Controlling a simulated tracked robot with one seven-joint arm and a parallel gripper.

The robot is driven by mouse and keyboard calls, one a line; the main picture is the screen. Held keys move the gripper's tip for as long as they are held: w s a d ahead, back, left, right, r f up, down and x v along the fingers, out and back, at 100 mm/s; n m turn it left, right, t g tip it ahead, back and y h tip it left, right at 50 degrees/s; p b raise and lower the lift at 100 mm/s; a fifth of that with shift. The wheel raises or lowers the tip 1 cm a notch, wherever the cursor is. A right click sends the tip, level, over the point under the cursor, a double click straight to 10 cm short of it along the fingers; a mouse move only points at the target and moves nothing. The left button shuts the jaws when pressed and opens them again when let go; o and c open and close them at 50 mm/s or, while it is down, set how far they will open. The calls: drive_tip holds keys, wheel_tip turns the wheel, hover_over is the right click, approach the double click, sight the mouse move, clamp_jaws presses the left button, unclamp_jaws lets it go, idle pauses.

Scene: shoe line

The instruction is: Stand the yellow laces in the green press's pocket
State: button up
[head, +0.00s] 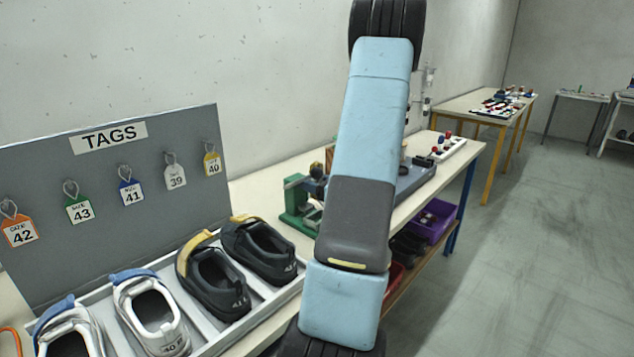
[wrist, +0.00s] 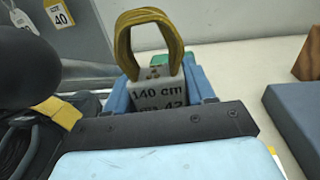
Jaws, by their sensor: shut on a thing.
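The yellow laces (wrist: 123,42) form a loop above a grey card band (wrist: 160,92) printed "140 cm" and "42", in the wrist view. My gripper (wrist: 165,88) has blue fingers on both sides of the band and is shut on it; the loop stands upright above the fingers. The green press (head: 295,203) stands on the bench beyond the shoe tray in the head view, partly behind my arm. Its pocket cannot be made out. The press does not show clearly in the wrist view, and my gripper is not seen in the head view.
A tray (head: 258,322) of several shoes lies in front of a grey TAGS board (head: 150,215) with hanging size tags. A grey-blue block (wrist: 296,112) and a wooden block (wrist: 309,55) stand right of the laces.

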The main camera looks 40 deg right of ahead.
drive_tip(key=shift+s+d+f, duration=0.15)
drive_tip(key=shift+f, duration=1.95)
drive_tip(key=shift+s+d+f, duration=0.1)
drive_tip(key=shift+f, duration=2)
drive_tip(key=shift+f, duration=0.1)
drive_tip(key=o, duration=1.1)
drive_tip(key=shift+s, duration=0.1)
drive_tip(key=s, duration=0.4)
drive_tip(key=s+d, duration=0.1)
drive_tip(key=s, duration=0.4)
drive_tip(key=s+d, duration=0.1)
drive_tip(key=s, duration=0.3)
drive_tip(key=shift+s+d, duration=0.15)
drive_tip(key=shift+d, duration=0.1)
